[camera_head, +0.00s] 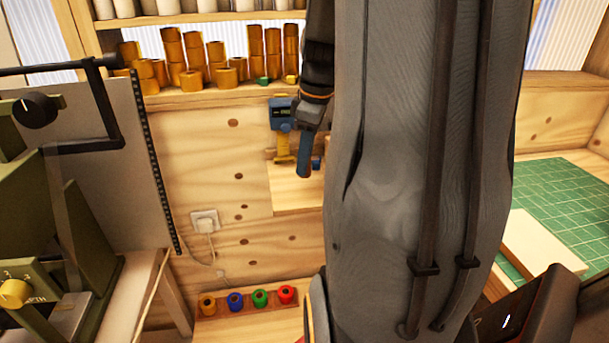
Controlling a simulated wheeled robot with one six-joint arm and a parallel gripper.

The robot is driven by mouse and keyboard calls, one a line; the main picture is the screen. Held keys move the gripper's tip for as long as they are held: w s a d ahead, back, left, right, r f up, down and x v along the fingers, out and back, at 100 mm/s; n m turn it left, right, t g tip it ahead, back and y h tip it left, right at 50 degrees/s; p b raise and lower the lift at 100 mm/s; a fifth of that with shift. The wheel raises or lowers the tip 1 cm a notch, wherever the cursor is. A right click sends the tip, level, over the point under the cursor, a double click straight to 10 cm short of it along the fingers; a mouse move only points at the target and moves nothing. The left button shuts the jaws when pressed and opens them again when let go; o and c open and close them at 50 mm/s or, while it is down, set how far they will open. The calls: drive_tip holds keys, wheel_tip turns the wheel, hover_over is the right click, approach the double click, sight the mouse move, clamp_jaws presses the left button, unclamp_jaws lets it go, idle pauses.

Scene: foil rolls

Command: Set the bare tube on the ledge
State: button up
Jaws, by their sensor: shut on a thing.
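My gripper (305,160) points down in front of the back wall, left of my large grey arm link. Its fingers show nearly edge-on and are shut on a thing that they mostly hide. A small blue piece (317,163) shows just right of the fingertips. It looks like part of the held bare tube, but its shape is too small to make out. A pale wooden ledge (298,196) lies below and behind the fingertips. I cannot tell from this view whether the held thing touches it.
A blue and yellow gauge (281,115) stands just left of my gripper. Copper and gold rolls (195,55) line the shelf above. A low rack (245,310) holds several coloured rolls. A green machine (60,220) stands left, a green cutting mat (560,195) right. My arm hides the middle.

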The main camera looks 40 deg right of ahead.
drive_tip(key=shift+f+p, duration=0.45)
drive_tip(key=shift+f, duration=1.9)
drive_tip(key=shift+f, duration=0.2)
drive_tip(key=o, duration=1)
drive_tip(key=shift+r, duration=0.1)
wheel_tip(320, 180, up, 12)
drive_tip(key=s+d+b, duration=0.1)
drive_tip(key=b, duration=0.2)
drive_tip(key=a+f+m, duration=0.3)
drive_tip(key=a+f, duration=0.6)
drive_tip(key=a, duration=0.3)
drive_tip(key=s+a+f+m+h, duration=0.1)
drive_tip(key=a+f+m, duration=0.3)
drive_tip(key=a+f, duration=0.5)
drive_tip(key=a, duration=0.4)
drive_tip(key=shift+s, duration=0.25)
